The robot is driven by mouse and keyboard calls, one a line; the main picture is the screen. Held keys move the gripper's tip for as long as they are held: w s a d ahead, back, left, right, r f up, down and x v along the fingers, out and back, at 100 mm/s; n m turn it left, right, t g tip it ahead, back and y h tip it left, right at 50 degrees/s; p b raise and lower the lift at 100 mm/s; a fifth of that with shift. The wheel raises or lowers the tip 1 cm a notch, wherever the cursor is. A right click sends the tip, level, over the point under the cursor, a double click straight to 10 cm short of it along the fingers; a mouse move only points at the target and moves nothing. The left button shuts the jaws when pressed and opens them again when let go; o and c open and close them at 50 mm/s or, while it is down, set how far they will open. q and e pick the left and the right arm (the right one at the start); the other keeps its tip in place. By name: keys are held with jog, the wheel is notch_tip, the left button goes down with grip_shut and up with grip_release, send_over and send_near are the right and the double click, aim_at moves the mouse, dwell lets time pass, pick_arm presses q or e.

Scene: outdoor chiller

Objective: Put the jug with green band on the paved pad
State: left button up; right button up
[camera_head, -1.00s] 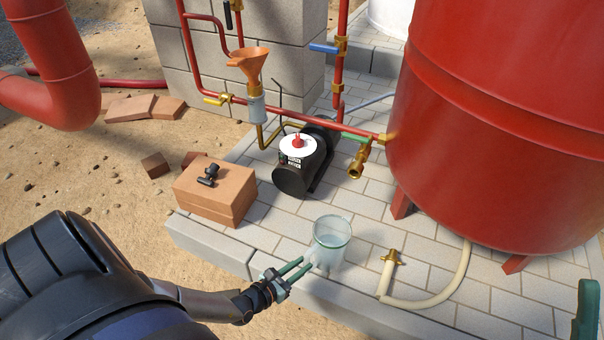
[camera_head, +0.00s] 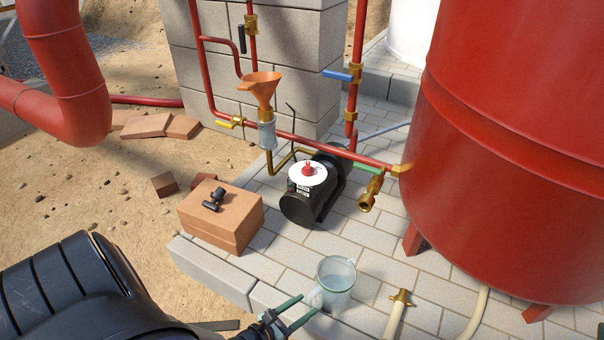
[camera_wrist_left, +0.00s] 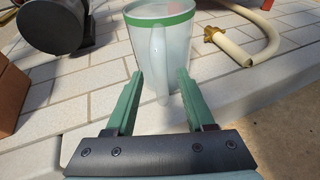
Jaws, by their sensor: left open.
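The jug with green band (camera_head: 338,282) is clear and pale, with a green band around its rim. It appears to stand upright on the paved pad (camera_head: 262,268), near the pad's front edge. In the left wrist view the jug (camera_wrist_left: 180,45) shows its handle (camera_wrist_left: 158,65) facing my left gripper (camera_wrist_left: 157,85). That gripper is open, its two green fingers on either side of the handle line, with no clear grip on it. In the head view the left gripper (camera_head: 304,311) is just in front of the jug. A green sliver at the lower right edge may be my right gripper.
A black pump (camera_head: 312,192) and a brick block (camera_head: 220,215) with a black fitting stand behind the jug. A hose with a brass end (camera_head: 400,300) lies to its right. A large red tank (camera_head: 510,150) fills the right. Bare pavers lie between.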

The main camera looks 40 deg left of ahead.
pick_arm(q)
jog(key=p+v, duration=0.3)
jog(key=v, duration=0.9)
jog(key=shift+w+a, duration=0.1)
jog(key=shift+a, duration=0.05)
